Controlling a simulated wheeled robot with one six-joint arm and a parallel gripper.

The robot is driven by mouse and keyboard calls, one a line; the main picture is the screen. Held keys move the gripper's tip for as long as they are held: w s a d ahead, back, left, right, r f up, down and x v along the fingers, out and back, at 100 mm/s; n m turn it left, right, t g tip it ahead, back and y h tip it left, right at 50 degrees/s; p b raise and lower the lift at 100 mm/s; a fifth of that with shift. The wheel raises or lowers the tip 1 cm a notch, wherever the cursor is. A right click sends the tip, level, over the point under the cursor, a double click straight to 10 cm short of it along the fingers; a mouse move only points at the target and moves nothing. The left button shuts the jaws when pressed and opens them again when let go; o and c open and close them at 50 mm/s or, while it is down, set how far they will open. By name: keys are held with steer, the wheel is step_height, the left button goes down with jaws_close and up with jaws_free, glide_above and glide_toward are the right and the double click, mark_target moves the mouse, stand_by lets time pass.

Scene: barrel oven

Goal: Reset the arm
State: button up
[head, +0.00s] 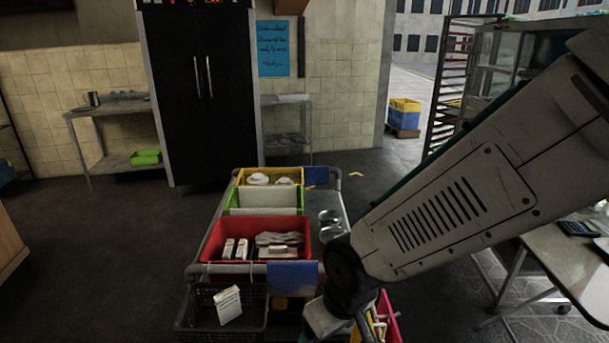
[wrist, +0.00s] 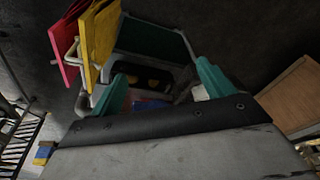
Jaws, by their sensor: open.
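My gripper (wrist: 160,88) shows in the wrist view as two teal fingers set well apart, with nothing seen between their tips. Beyond them lies part of the cart, dark and hard to make out. In the head view my arm reaches in from the right and bends down at the cart's front right corner. My fingers cannot be made out there.
The grey cart (head: 338,203) carries a red bin (head: 258,224), a green bin (head: 265,210) and a yellow bin (head: 297,171). A black basket (head: 190,325) holds a white box (head: 228,305). Yellow (wrist: 98,45) and pink (wrist: 66,50) panels stand close left of my gripper. Left floor is clear.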

steer(key=s+d+r+m, duration=0.2)
steer(key=s+d+r, duration=0.1)
steer(key=d+r, duration=0.2)
steer(key=s+d+r+m+h, duration=0.1)
steer(key=s+d+r, duration=0.3)
steer(key=d, duration=0.6)
steer(key=s+d+r+m, duration=0.3)
steer(key=s+d+r, duration=0.1)
steer(key=d+r, duration=0.3)
steer(key=shift+s+d+r+m+g+h, duration=0.2)
steer(key=shift+s+r+m+g+h, duration=0.1)
steer(key=shift+r+m+h, duration=0.1)
